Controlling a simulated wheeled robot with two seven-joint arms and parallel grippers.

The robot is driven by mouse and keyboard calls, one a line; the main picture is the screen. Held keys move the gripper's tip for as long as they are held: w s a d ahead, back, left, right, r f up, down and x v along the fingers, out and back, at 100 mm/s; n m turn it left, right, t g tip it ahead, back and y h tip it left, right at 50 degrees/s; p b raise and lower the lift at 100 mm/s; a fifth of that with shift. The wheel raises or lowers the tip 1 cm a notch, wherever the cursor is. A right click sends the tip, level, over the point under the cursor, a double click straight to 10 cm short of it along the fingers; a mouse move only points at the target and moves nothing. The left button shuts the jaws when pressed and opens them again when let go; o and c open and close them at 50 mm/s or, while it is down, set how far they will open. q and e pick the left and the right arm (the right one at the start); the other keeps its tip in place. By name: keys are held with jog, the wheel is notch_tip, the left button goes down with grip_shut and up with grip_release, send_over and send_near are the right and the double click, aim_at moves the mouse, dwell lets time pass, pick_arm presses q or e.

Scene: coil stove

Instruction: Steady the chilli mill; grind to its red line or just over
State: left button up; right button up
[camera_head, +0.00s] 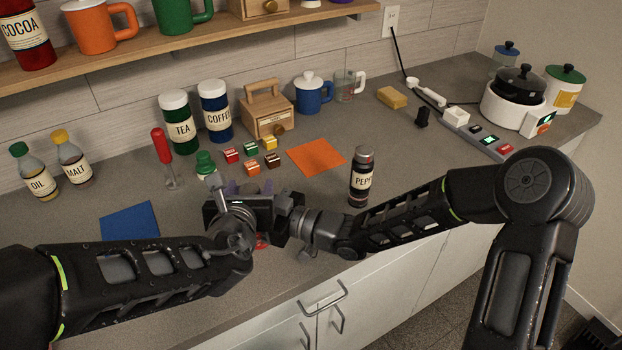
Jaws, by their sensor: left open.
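No mill labelled chilli shows clearly. A small red patch (262,242) shows under my two grippers at the counter's front edge; I cannot tell whether it belongs to the chilli mill, and no red line shows. My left gripper (240,192) is open, with its body hiding the counter beyond and below it. My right gripper (276,203) is right beside it, its jaws mostly hidden, so its state does not show. A dark mill (360,180) with a label starting "PEP" stands upright to the right, apart from both grippers.
Behind the grippers are small spice boxes (252,167), a green-topped bottle (206,166) and a red-handled tool (163,150). An orange mat (316,157) and a blue mat (130,222) lie flat. A power strip (490,142) and cooker (514,105) stand right.

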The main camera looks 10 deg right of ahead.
pick_arm(q)
jog(key=n+y, duration=0.5)
jog(key=y, duration=0.1)
jog(key=shift+n+y, duration=0.3)
jog(key=shift+y, duration=0.1)
jog(key=n+g+y, duration=0.3)
jog(key=n+y, duration=0.2)
jog(key=shift+d, duration=0.1)
jog(key=v, duration=0.7)
jog(key=w+d+n+g+h, duration=0.25)
jog(key=w+n, duration=0.25)
jog(key=n, duration=0.5)
jog(key=w+d+n+g+h, duration=0.1)
jog(key=w+n+h, duration=0.3)
jog(key=n, duration=0.5)
jog(key=s+d+n+g+h, duration=0.3)
jog(key=s+n+g+h, duration=0.4)
jog(key=n+g+h, duration=0.4)
jog(key=r+n+h, duration=0.1)
jog(key=n, duration=0.2)
jog(key=shift+s+d+n, duration=0.25)
jog(key=shift+s+n, duration=0.05)
jog(key=shift+s, duration=0.1)
